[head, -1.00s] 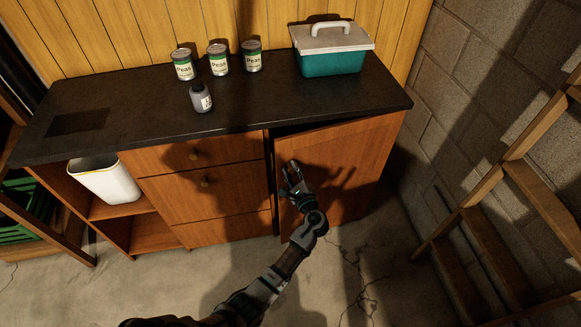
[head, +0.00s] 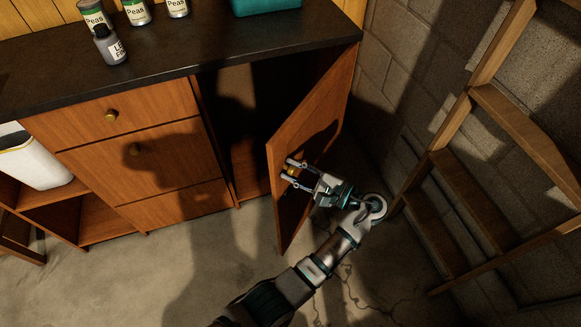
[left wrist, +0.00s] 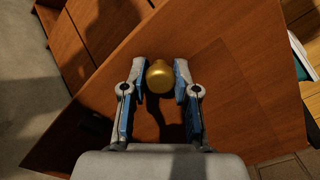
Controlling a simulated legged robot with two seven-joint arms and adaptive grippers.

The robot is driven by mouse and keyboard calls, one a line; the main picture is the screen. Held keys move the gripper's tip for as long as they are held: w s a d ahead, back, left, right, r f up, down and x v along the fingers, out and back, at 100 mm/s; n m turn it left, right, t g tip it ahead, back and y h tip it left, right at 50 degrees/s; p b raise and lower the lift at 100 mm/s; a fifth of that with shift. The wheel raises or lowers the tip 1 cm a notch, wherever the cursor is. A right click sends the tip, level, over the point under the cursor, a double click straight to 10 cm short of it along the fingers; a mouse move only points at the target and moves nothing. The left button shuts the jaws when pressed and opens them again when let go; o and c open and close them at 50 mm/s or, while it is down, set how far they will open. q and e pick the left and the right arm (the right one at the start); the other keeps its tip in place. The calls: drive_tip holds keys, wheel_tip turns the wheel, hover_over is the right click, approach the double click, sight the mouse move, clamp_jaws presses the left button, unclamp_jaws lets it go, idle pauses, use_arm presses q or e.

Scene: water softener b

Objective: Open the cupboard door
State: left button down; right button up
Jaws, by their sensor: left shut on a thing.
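The cupboard door (head: 315,130) is the wooden panel at the right of the cabinet. It stands well open, swung out on its right side, with the dark inside of the cupboard (head: 245,110) showing. My left gripper (head: 288,174) is at the door's outer face near its free edge. In the left wrist view, the fingers of my left gripper (left wrist: 160,80) stand either side of the round brass knob (left wrist: 160,76) on the door (left wrist: 220,90), shut on it. In the head view the knob is partly hidden between the fingers. My right gripper is not in view.
Drawers (head: 145,160) with brass knobs are left of the opening. Cans (head: 138,12), a grey bottle (head: 110,45) and a teal cooler (head: 265,5) stand on the dark worktop (head: 180,50). A wooden ladder (head: 470,180) and a block wall are on the right. A white bin (head: 35,160) is at left.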

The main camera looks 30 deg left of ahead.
use_arm(q)
drive_tip(key=shift+w+d+f+n+g+b, duration=0.1)
drive_tip(key=shift+d+n+g+b, duration=0.15)
drive_tip(key=shift+d+b, duration=0.45)
drive_tip(key=shift+w+d+f+n+g+b, duration=0.15)
drive_tip(key=shift+d+g+b, duration=0.25)
drive_tip(key=shift+d, duration=0.55)
drive_tip(key=shift+a+r, duration=0.15)
drive_tip(key=shift+a, duration=0.05)
drive_tip(key=c, duration=0.9)
unclamp_jaws()
drive_tip(key=shift+o, duration=0.2)
drive_tip(key=shift+r, duration=0.1)
approach(283, 140)
drive_tip(key=a, duration=0.4)
drive_tip(key=shift+s, duration=0.1)
